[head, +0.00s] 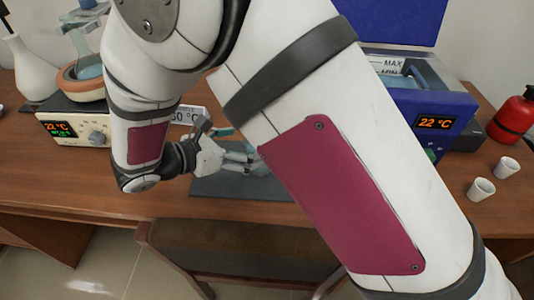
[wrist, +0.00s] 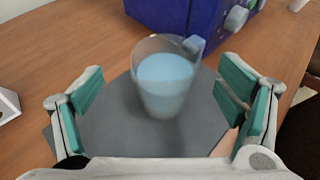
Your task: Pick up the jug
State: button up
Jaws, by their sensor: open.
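The jug (wrist: 163,100) is a clear vessel holding pale blue liquid, with a bluish spout or handle at its upper right. In the wrist view it stands upright on a dark grey mat (wrist: 105,140). My gripper (wrist: 165,100) is open, with one teal-padded finger on each side of the picture and the jug between and beyond them. I see gaps on both sides of the jug. In the head view my gripper (head: 236,145) is low over the mat (head: 225,185), and my arm hides most of the jug (head: 260,167).
A blue device (head: 425,115) reading 22 °C stands behind at the right; its base also shows in the wrist view (wrist: 180,15). A heater (head: 75,128) with a flask stands left. Two white cups (head: 481,188) and a red extinguisher (head: 512,118) are at right. A chair (head: 235,250) stands in front.

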jog(key=x, duration=0.5)
jog(key=shift+s+d, duration=0.2)
jog(key=shift+d, duration=0.05)
jog(key=c, duration=2.1)
